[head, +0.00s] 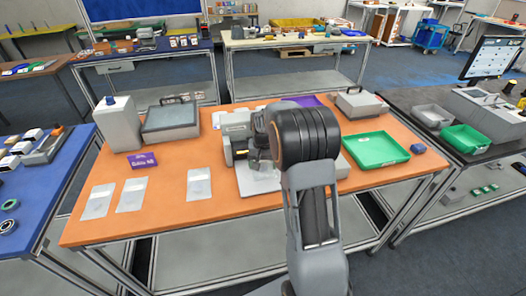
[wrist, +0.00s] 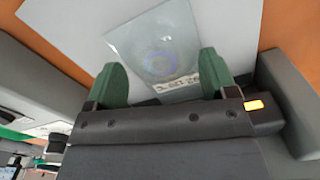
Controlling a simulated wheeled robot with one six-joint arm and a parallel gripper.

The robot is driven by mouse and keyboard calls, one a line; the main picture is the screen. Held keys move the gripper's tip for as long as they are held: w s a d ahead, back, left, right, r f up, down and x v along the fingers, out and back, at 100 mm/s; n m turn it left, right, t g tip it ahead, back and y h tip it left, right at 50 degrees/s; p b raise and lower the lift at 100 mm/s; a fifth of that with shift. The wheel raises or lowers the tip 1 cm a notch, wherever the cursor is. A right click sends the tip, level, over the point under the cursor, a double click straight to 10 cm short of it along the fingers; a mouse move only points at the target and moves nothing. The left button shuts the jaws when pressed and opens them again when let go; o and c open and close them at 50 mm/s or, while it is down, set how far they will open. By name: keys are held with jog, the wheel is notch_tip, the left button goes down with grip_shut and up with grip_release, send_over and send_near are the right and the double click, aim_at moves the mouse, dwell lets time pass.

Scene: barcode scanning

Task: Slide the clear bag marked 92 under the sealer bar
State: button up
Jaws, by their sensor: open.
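A clear bag (wrist: 152,40) lies flat on a pale plate (wrist: 225,25) in the wrist view. Its printed marking is upside down and I cannot read it surely. My gripper (wrist: 160,65) is open, with a green fingertip on either side of the bag's near end. I cannot tell whether the fingers touch it. In the head view the sealer (head: 236,128) stands mid-table, and a clear bag (head: 262,180) shows on the plate in front of it. My arm hides the sealer's right part and most of my gripper.
Three more clear bags (head: 98,200), (head: 132,194), (head: 199,184) lie on the left half of the orange table (head: 165,217). A green tray (head: 376,150) is at the right. Grey machines (head: 170,118) stand at the back left.

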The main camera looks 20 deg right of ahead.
notch_tip(320, 180, up, 13)
dwell(0.4)
